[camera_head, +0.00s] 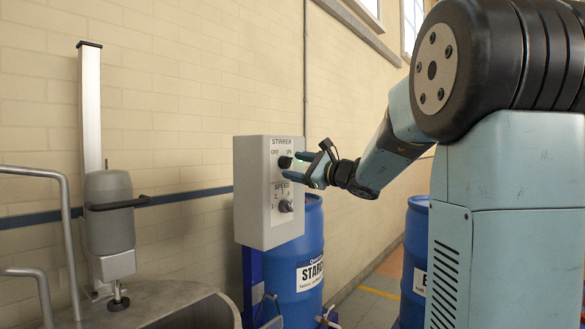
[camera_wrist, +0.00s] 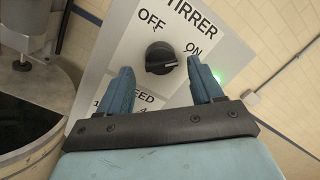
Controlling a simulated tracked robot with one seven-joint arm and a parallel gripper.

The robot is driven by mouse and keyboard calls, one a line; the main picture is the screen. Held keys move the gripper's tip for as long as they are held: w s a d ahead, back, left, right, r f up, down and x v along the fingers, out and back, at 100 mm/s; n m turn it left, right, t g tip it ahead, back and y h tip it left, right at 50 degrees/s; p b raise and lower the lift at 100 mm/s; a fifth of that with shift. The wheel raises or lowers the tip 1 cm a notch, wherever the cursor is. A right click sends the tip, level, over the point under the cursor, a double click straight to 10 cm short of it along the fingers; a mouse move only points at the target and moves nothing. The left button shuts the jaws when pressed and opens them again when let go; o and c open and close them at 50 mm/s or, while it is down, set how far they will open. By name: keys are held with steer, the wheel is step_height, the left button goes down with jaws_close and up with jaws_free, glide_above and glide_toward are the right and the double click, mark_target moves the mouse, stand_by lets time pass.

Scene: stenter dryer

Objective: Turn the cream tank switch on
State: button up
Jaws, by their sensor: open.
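A grey control box labelled STIRRER (camera_head: 250,205) has a black OFF/ON knob (camera_head: 284,162) at its top and a SPEED knob (camera_head: 285,206) below. No cream tank label is readable. My gripper (camera_head: 291,167) is open at the box front, at the upper knob. In the wrist view its fingers (camera_wrist: 160,68) stand on either side of the black knob (camera_wrist: 160,57), with visible gaps. The knob's white mark faces right, roughly to the ON side. A green light (camera_wrist: 218,78) glows beside ON, partly behind the right finger. The SPEED knob is hidden there.
An open metal tank (camera_head: 170,305) with pipe rails (camera_head: 65,225) and a stirrer motor (camera_head: 109,210) stands at left. A blue STARCH drum (camera_head: 300,260) is behind the box, and another blue drum (camera_head: 413,265) farther right. A brick wall is behind.

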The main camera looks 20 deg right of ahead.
steer(key=v, duration=1.2)
steer(key=shift+a+f, duration=0.1)
steer(key=s+a+f+n+g+h, duration=0.2)
steer(key=s+a+f+n+g, duration=0.8)
steer(key=s+a, duration=0.3)
steer(key=s+d+f+n+h, duration=0.2)
steer(key=s+f+n+h, duration=0.2)
steer(key=s+n, duration=0.1)
steer(key=s+d+f+n+h, duration=0.2)
steer(key=s+f+n+h, duration=0.3)
steer(key=s, duration=0.3)
steer(key=shift+d, duration=0.25)
